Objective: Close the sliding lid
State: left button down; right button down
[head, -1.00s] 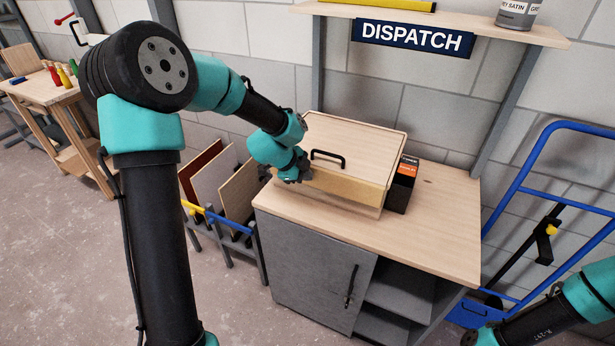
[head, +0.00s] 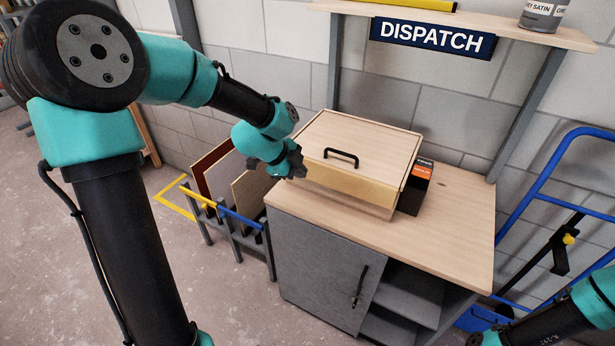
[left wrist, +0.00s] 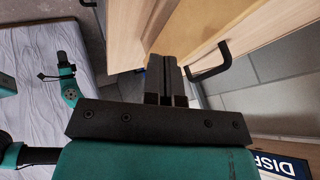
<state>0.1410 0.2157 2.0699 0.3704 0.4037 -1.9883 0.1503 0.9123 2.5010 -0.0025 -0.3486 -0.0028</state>
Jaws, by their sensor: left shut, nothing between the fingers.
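The wooden box (head: 350,196) stands on the bench top, with a pale front. Its flat sliding lid (head: 372,140) lies over the top, and I see no opening from here. A black bar handle (head: 341,157) sits near the lid's front edge; it also shows in the left wrist view (left wrist: 211,63). My left gripper (head: 300,170) is shut and empty at the box's front left corner, left of the handle and apart from it. Its closed fingers show in the left wrist view (left wrist: 165,75). It hides part of the box's left side. My right gripper is not clearly seen.
A dark box with an orange label (head: 417,185) stands close to the right of the wooden box. The bench top (head: 450,228) is clear in front and at right. A rack of panels (head: 228,205) stands left, a blue trolley (head: 545,190) right. A shelf (head: 470,25) hangs above.

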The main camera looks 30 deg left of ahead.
pick_arm(q)
jog(key=v, duration=0.3)
jog(key=shift+s+a+r, duration=0.1)
jog(key=shift+s+r, duration=0.05)
jog(key=shift+r, duration=0.05)
dwell(0.3)
jog(key=s+d+f+n+g, duration=0.1)
jog(key=d+f+n, duration=0.15)
jog(key=f, duration=0.45)
jog(key=s+d+f+n+g+y, duration=0.1)
jog(key=f+n, duration=0.3)
jog(key=f, duration=0.3)
jog(key=s+d+f+n+g, duration=0.1)
jog(key=s+d+f+n, duration=0.15)
jog(key=f, duration=0.55)
jog(key=s+d+f+n+g, duration=0.1)
jog(key=s+d+f+n, duration=0.2)
jog(key=f, duration=0.4)
jog(key=s+d+f+n+g, duration=0.1)
jog(key=s+d+f+n, duration=0.2)
jog(key=s+f+n, duration=0.3)
jog(key=shift+s+d+f, duration=0.25)
jog(key=shift+s+f, duration=0.35)
jog(key=shift+s, duration=0.1)
